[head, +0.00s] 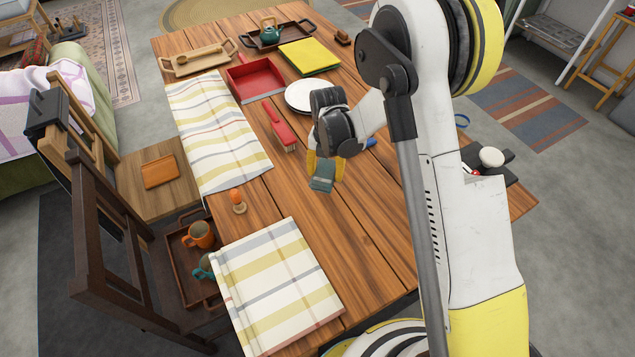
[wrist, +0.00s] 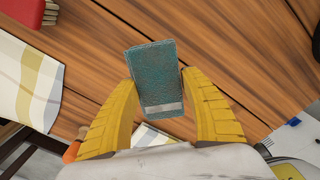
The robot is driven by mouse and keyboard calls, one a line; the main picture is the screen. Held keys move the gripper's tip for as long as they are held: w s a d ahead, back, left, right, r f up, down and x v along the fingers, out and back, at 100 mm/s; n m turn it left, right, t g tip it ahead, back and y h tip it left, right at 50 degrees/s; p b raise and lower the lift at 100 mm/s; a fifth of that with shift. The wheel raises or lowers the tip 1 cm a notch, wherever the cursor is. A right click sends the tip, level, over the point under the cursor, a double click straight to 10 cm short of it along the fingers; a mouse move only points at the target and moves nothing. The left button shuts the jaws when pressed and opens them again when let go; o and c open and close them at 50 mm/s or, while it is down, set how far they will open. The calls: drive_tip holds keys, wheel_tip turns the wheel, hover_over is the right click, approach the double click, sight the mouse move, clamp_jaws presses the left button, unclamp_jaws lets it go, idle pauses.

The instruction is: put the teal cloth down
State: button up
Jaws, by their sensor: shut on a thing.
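The teal cloth (head: 321,181) is a small, folded-looking rectangle with a pale strip along one edge. In the wrist view the teal cloth (wrist: 155,65) is between the two yellow fingers of my gripper (wrist: 159,88). My gripper (head: 325,168) is shut on it, pointing down over the middle of the wooden table (head: 360,235). The cloth hangs at or above the bare boards; I cannot tell whether it touches them.
A red brush (head: 281,127), a white plate (head: 298,97) and a red dustpan (head: 254,78) lie farther back. A striped runner (head: 215,130) and a folded striped cloth (head: 280,285) cover the left side. An orange-topped object (head: 237,203) stands between them. Bare boards lie nearer.

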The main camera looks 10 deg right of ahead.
sight(318, 167)
drive_tip(key=shift+w+a+f, duration=0.95)
drive_tip(key=shift+w+a, duration=0.1)
drive_tip(key=shift+f+b, duration=1)
drive_tip(key=shift+f, duration=0.95)
drive_tip(key=shift+f, duration=0.15)
drive_tip(key=o, duration=1.3)
